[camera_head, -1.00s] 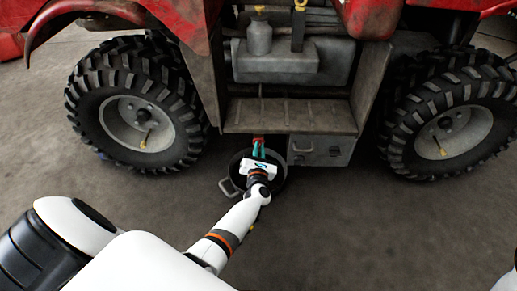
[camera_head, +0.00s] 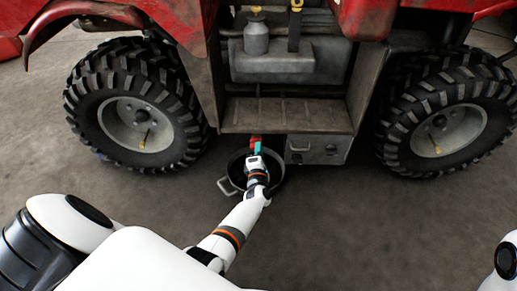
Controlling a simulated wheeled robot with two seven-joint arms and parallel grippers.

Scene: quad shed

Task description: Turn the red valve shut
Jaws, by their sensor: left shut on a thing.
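A small red valve (camera_head: 255,140) shows just under the front edge of the quad's step, above a dark round pan. My left gripper (camera_head: 257,147) reaches in over the pan with its teal fingers at the valve. It is shut on the valve, and the fingers hide most of it. The wrist is seen edge-on. My right gripper is not in view; only a white part of my right arm shows at the right edge.
The dark pan (camera_head: 274,183) with a grey handle sits on the floor under my left wrist. A grey metal box (camera_head: 318,150) hangs right of the valve, below the step (camera_head: 287,115). Large tyres (camera_head: 137,105) stand on both sides. The front floor is clear.

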